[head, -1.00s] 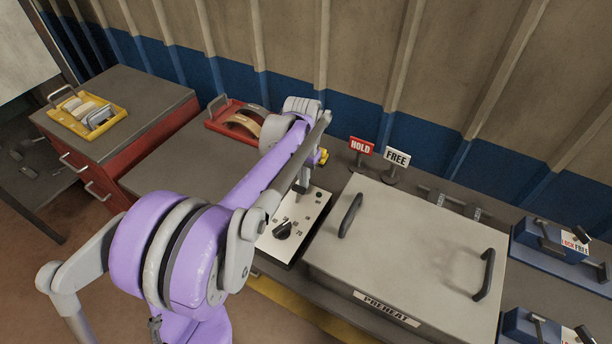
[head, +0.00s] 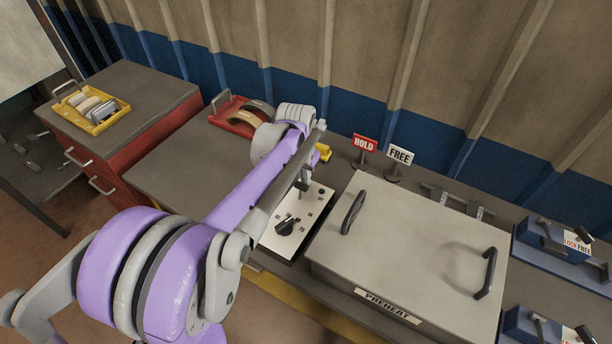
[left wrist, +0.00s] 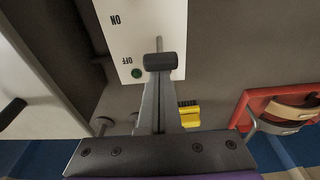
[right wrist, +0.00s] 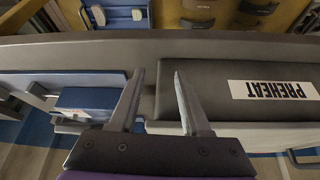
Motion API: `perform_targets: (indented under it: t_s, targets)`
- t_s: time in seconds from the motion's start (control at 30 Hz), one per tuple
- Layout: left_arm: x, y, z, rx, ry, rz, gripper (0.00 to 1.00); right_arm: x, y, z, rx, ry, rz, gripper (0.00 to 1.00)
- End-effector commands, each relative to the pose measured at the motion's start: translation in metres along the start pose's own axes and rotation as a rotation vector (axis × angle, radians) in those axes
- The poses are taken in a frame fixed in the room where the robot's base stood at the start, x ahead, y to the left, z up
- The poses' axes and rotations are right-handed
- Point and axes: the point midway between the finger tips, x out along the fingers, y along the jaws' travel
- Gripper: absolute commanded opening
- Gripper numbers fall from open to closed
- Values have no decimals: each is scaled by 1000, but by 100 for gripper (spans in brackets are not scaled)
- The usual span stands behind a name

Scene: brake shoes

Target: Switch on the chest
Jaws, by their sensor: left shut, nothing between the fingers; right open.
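The chest (head: 420,235) is a grey box with a closed lid, two dark handles and a PREHEAT label, which also shows in the right wrist view (right wrist: 272,90). Left of it is a white control panel (head: 312,218) with a dark dial (head: 289,227). The left wrist view shows ON and OFF lettering on the panel (left wrist: 150,18), a green light (left wrist: 137,73) and a thin switch lever with a dark crosswise end (left wrist: 159,62). My left gripper (left wrist: 157,84) is shut and empty right at that lever; contact is unclear. My right gripper (right wrist: 160,85) is open and empty.
HOLD (head: 364,145) and FREE (head: 400,156) signs stand behind the chest. Blue fixtures (head: 555,250) are on the right. A red tray (head: 238,118) with curved shoes lies behind my left arm; a yellow tray (head: 92,108) sits on the red cabinet (head: 135,150).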

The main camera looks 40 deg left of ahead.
Motion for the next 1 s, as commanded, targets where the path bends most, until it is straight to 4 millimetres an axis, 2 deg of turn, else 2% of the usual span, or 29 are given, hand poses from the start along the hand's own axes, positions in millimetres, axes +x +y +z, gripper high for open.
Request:
perform_targets:
  t_s: [0.5, 0.8, 1.0]
  targets:
    - [-10, 0, 26, -2, 339, -1, 0, -4, 0, -3, 0, 2, 0, 47]
    - [-11, 0, 23, 0, 342, 0, 0, -5, 0, -4, 0, 3, 0, 47]
    - [-19, 0, 22, 0, 341, 0, 0, -11, 0, -9, 0, 6, 0, 47]
